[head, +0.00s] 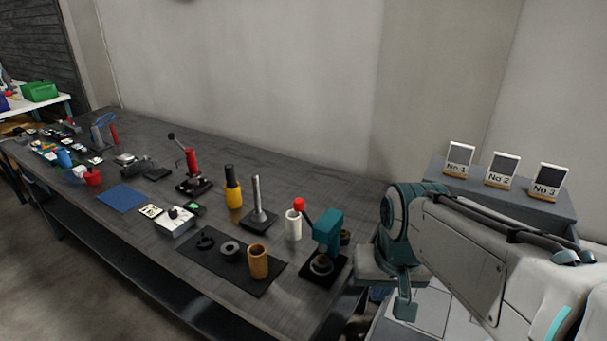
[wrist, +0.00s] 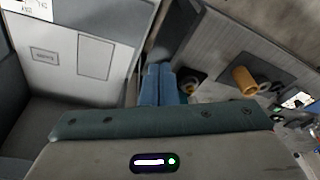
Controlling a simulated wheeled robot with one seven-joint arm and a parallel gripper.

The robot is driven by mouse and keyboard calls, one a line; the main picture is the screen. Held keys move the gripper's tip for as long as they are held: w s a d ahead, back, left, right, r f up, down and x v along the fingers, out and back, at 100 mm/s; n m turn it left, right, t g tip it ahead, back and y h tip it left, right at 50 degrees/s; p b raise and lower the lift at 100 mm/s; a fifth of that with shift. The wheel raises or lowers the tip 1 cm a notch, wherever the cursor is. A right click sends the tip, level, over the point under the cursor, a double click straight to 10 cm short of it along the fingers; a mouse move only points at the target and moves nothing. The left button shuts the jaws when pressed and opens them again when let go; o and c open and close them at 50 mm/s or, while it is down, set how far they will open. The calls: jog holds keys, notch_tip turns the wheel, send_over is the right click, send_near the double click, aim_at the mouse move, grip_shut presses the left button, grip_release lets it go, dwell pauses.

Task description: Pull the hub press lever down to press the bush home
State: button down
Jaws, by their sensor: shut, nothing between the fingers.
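The teal hub press (head: 327,232) stands on a black base at the near right end of the dark bench. Its lever ends in a red knob (head: 299,205), which is raised at the upper left of the press head. A round, tan-rimmed part (head: 321,264) sits on the base under the head; whether it is the bush I cannot tell. My gripper (wrist: 157,72) is shut and empty, with its blue fingers together in the wrist view. It is off to the right of the press, apart from it. The press base (wrist: 191,80) shows partly beyond the fingers there.
A dark mat (head: 222,278) left of the press holds a brown cylinder (head: 258,262) and dark rings. A white cylinder (head: 293,225) and a grey post on a base (head: 258,205) stand behind. A red press (head: 191,165) is farther left. Numbered cards stand on a grey cabinet (head: 430,172).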

jog(key=w+a+r+m+g+p, duration=0.1)
jog(key=w+a+r+m+p, duration=0.1)
jog(key=w+r, duration=0.3)
jog(key=w+a+r+m+g+y+p, duration=0.1)
jog(key=w+r, duration=0.5)
jog(key=w, duration=0.8)
jog(key=w+a+r+m+g+y+p, duration=0.1)
jog(key=w+a+r+m+p, duration=0.2)
jog(key=w, duration=0.6)
notch_tip(320, 180, up, 3)
jog(key=shift+w+a+f+m+g+p, duration=0.1)
jog(key=shift+w+a+m+g+p, duration=0.15)
jog(key=shift+m+p, duration=0.2)
jog(key=shift+s, duration=0.15)
jog(key=s+a+x, duration=0.1)
jog(key=s+x, duration=0.1)
jog(key=x, duration=1)
jog(key=shift+s+a, duration=0.2)
jog(key=shift+a, duration=0.25)
jog(key=shift+a+f, duration=0.1)
jog(key=shift+s+f, duration=0.1)
